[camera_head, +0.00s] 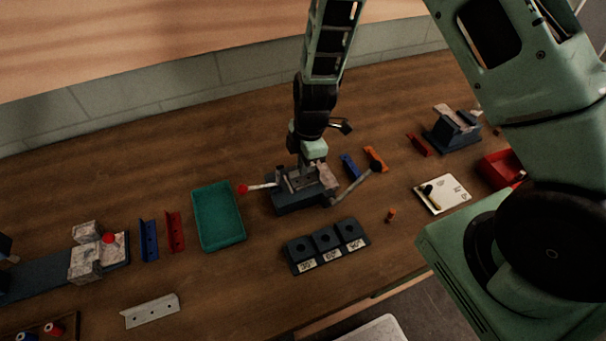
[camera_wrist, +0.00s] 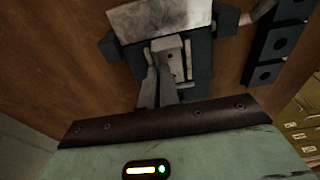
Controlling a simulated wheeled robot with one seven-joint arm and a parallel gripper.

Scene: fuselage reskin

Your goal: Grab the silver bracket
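A silver bracket (camera_head: 151,310), an angled strip with several holes, lies on the table at the lower left of the head view, apart from my gripper. My gripper (camera_head: 310,172) points down over a dark blue vise-like fixture (camera_head: 296,204) near the middle of the table. In the wrist view, my gripper's fingers (camera_wrist: 162,82) reach over the fixture, beside a pale block with holes (camera_wrist: 173,58). I cannot tell whether the fingers are open, or whether they touch or hold that block.
A teal tray (camera_head: 218,241) stands left of the fixture. Red (camera_head: 175,231) and blue (camera_head: 149,240) brackets lie left of the tray. A dark three-socket block (camera_head: 326,246) stands in front of the fixture. The table between the silver bracket and that block looks clear.

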